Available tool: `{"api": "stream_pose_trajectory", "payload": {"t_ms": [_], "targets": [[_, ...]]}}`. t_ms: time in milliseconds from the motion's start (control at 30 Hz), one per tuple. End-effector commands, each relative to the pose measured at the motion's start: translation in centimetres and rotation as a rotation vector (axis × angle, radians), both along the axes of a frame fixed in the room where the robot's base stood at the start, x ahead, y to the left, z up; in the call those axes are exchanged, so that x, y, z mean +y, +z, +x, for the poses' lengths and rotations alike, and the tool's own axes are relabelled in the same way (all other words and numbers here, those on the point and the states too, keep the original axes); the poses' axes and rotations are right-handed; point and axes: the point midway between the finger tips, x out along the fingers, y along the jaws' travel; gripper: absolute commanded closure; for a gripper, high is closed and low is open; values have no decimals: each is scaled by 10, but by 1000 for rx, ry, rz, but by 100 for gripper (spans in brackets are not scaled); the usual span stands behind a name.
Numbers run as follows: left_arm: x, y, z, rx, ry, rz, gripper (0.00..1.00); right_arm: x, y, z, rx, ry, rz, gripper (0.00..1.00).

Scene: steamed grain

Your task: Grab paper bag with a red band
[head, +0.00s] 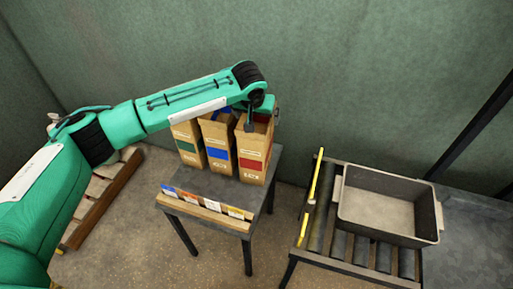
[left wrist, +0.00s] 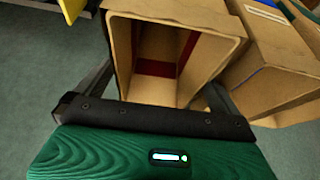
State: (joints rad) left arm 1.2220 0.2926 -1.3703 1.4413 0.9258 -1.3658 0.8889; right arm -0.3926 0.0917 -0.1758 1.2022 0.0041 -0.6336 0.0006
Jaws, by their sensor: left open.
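The brown paper bag with a red band (head: 252,162) stands upright at the right end of a row of three bags on a small dark table. My left gripper (head: 262,120) is at its top, with the fingers apart. In the left wrist view, the open mouth of this bag (left wrist: 150,91) lies ahead of the palm, with red showing inside. The dark fingers of my left gripper (left wrist: 160,92) reach along its two outer sides; I cannot tell whether they touch it. My right gripper is not in view.
A blue-band bag (head: 220,150) and a green-band bag (head: 187,140) stand close to its left. The table (head: 225,187) has a strip of colored labels (head: 205,206) in front. A grey bin (head: 388,228) sits on a roller conveyor (head: 338,245) at right. A green wall rises behind.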

Motion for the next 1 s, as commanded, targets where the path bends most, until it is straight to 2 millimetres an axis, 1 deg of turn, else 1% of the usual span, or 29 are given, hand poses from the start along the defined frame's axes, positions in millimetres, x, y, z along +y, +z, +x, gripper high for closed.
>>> {"api": "stream_pose_trajectory", "payload": {"t_ms": [100, 200, 433, 533, 1000], "targets": [[-2, -15, 5, 1, 0, 1, 0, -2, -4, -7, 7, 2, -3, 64], [-3, -21, 8, 0, 0, -1, 0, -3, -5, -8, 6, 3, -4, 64], [-3, -23, 9, -1, -1, -1, 0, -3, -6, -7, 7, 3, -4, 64], [-3, -23, 9, -1, -1, -1, 0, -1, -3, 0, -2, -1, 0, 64], [-3, -25, 8, 0, -1, -1, 0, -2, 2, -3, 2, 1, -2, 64]]}}
